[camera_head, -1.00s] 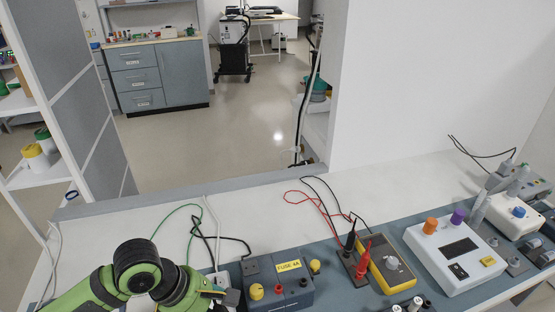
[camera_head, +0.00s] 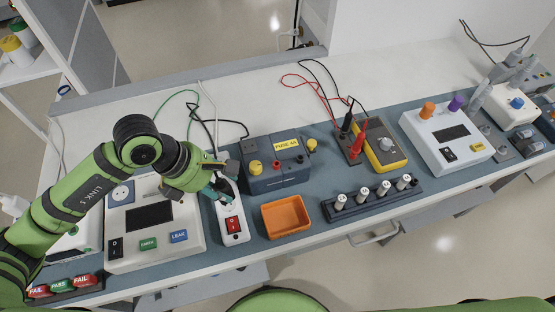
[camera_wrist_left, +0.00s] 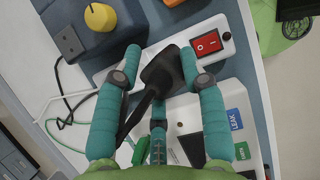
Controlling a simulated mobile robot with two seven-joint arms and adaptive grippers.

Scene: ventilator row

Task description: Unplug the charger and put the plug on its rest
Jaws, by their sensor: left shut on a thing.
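The black plug (camera_wrist_left: 162,72) is between the teal fingers of my left gripper (camera_wrist_left: 160,54) in the left wrist view, with its thick black cord running back between them. My left gripper (camera_head: 222,188) is shut on it over the white socket strip (camera_head: 225,208), which has a red switch (camera_head: 232,225). The strip also shows in the left wrist view (camera_wrist_left: 228,44). The fingers and plug hide the socket, so I cannot tell whether the plug is seated or lifted. I cannot pick out the rest for certain. My right gripper is not in view.
A fuse box (camera_head: 278,165) with yellow knobs stands close right of the strip. An orange tray (camera_head: 286,232) lies in front of it. A white tester (camera_head: 153,240) stands left. Loose green and black cables lie behind. The white bench (camera_head: 255,98) is mostly clear at the back.

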